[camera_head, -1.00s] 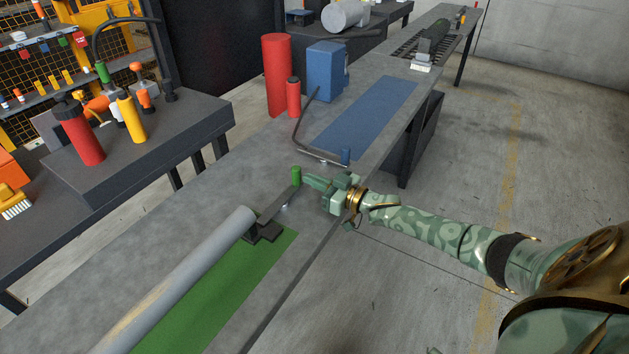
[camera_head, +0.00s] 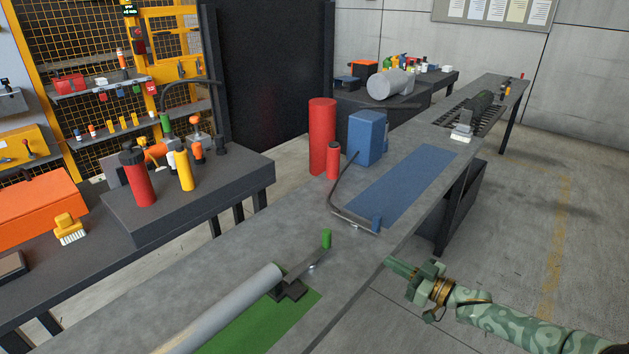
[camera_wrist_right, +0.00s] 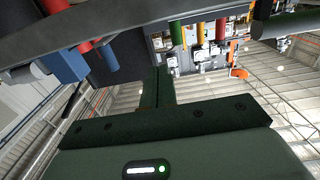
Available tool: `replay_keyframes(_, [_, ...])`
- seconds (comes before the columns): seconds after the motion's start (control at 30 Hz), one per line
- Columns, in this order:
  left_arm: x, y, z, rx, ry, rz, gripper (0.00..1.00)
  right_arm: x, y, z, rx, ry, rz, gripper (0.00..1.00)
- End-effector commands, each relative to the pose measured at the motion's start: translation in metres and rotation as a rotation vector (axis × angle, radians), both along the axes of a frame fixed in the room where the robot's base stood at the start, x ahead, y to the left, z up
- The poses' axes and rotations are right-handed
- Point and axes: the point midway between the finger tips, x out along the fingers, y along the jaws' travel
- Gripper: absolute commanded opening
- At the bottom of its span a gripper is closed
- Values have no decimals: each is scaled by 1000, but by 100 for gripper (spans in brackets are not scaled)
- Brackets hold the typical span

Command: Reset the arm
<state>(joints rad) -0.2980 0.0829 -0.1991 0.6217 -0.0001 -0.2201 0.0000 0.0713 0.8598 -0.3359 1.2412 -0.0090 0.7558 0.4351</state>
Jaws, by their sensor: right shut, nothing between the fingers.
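My right gripper (camera_head: 391,264) is green and reaches in from the lower right in the head view. Its fingers are shut with nothing between them. It is just off the right edge of the grey bench (camera_head: 250,247), apart from the things on it. In the right wrist view its closed fingers (camera_wrist_right: 157,88) point up the picture, below the bench edge. A green knob (camera_head: 326,239) stands on a metal lever by the grey roller (camera_head: 225,306), to the left of the gripper. My left gripper is not in view.
A bent metal bar (camera_head: 338,196) with a blue end lies by the blue mat (camera_head: 402,186). Red cylinders (camera_head: 322,137) and a blue box (camera_head: 366,138) stand behind. A green mat (camera_head: 262,325) lies in front. Open floor (camera_head: 540,235) is to the right.

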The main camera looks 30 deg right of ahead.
Motion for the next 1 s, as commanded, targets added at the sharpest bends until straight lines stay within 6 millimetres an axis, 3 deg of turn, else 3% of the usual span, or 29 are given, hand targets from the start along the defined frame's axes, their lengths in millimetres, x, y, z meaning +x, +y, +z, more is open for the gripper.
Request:
replay_keyframes(0.17, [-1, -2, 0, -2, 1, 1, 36, 0, -1, -2, -20, 0, -3, 0])
replay_keyframes(0.27, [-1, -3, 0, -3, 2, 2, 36, 1, -14, -21, -160, 44, -48, 0])
replay_keyframes(0.37, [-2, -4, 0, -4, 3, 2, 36, -11, -47, -73, -365, 177, -152, 0])
replay_keyframes(0.43, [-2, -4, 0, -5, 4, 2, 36, -37, -59, -127, -474, 313, -212, 0])
replay_keyframes(0.5, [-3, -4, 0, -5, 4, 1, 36, -73, -63, -182, -560, 460, -248, 0])
replay_keyframes(0.57, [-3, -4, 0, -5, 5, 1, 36, -109, -59, -224, -614, 583, -261, 0])
replay_keyframes(0.7, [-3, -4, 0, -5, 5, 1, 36, -206, -31, -308, -691, 860, -243, 0])
replay_keyframes(0.83, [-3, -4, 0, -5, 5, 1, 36, -303, 16, -363, -714, 1093, -185, 0])
replay_keyframes(1.0, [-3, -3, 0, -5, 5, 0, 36, -420, 95, -401, -663, 1334, -101, 0])
